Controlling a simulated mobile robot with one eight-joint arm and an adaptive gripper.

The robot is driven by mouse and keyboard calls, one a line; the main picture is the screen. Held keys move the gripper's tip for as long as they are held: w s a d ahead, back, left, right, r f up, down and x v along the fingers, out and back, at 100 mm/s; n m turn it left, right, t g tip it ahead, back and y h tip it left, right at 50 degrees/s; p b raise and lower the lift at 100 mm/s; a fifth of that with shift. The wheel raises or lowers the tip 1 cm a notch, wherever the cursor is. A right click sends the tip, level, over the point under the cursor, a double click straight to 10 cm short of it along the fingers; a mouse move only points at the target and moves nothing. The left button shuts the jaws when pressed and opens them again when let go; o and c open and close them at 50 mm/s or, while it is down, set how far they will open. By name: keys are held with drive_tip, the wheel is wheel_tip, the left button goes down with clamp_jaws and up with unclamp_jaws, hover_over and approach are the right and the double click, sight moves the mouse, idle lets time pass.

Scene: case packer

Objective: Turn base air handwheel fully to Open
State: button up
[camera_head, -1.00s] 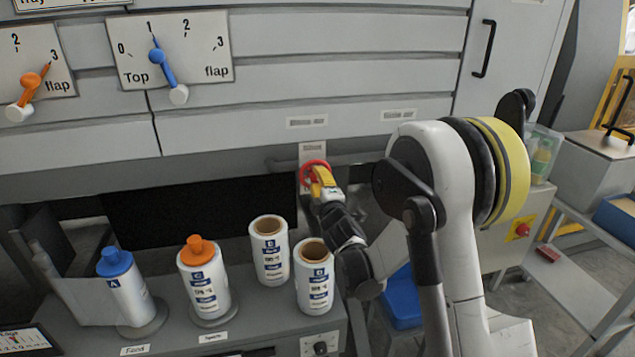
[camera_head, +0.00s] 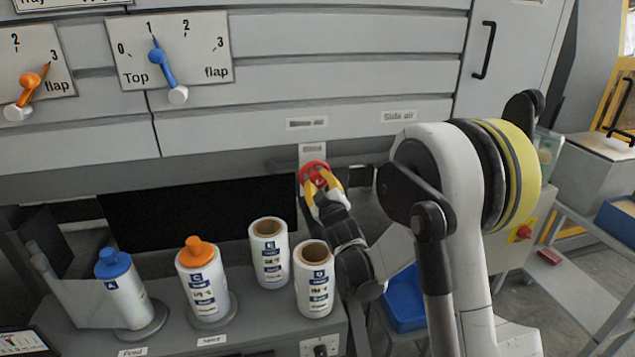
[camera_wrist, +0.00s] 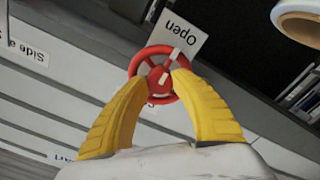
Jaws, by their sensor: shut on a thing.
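The red handwheel (camera_head: 314,168) is on the front of the machine, below the panel labelled for base air. In the wrist view the red handwheel (camera_wrist: 150,61) has a white mark on its rim, close to the white "Open" plate (camera_wrist: 180,30). My gripper (camera_head: 322,186) is at the wheel from the front. In the wrist view the yellow fingers of my gripper (camera_wrist: 158,84) reach the near part of the wheel, one on each side, and are shut on it. The fingertips hide part of the rim.
Blue-capped (camera_head: 125,290) and orange-capped (camera_head: 203,285) bottles stand on the grey bench with two open-topped white rolls (camera_head: 269,252) (camera_head: 314,280). The top flap dial (camera_head: 168,60) is above left. A blue bin (camera_head: 404,300) is low behind my arm.

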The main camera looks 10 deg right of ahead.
idle(0.3)
drive_tip(key=o, duration=1.2)
drive_tip(key=s, duration=1.2)
